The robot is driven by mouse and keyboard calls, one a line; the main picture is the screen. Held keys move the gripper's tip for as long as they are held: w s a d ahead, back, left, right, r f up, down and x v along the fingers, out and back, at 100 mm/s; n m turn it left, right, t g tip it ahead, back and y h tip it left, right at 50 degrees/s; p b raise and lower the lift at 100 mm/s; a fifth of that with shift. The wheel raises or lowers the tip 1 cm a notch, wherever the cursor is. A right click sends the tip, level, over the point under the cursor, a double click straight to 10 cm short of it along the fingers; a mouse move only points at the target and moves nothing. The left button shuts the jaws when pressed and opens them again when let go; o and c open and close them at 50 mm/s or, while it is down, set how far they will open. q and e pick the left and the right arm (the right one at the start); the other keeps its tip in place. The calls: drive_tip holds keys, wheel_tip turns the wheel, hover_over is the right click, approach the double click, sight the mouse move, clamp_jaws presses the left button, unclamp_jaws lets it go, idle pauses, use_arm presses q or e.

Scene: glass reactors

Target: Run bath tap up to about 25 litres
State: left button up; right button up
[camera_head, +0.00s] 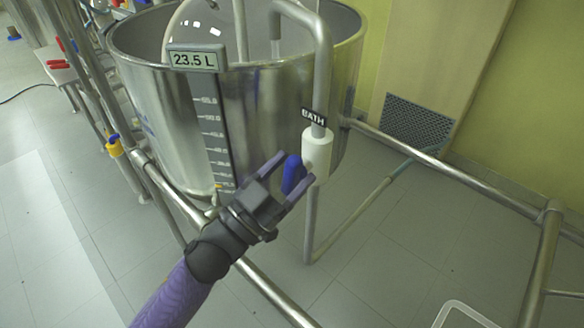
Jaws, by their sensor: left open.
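The steel bath (262,110) stands at the upper middle, with a glass vessel (200,32) inside it. A display (197,58) on its rim reads 23.5 L, above a dark level scale (212,125). The tap pipe (322,70) bends over the rim and carries a BATH label (314,117). Below it is a white valve body (317,150) with a blue handle (293,174). Water appears to fall from the spout inside the bath. My left gripper (288,180) is open, its fingers on either side of the blue handle. Contact cannot be told. My right gripper is out of view.
Steel frame rails (450,170) run around the bath, and one passes beneath my left arm. A yellow-and-blue valve (114,145) and red-handled parts (58,64) are at the left. A wall vent (415,121) is at the right. The floor at lower right is mostly clear.

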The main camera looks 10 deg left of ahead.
use_arm(q)
drive_tip(key=shift+w+d+r, duration=0.15)
drive_tip(key=shift+w+d, duration=0.1)
clamp_jaws()
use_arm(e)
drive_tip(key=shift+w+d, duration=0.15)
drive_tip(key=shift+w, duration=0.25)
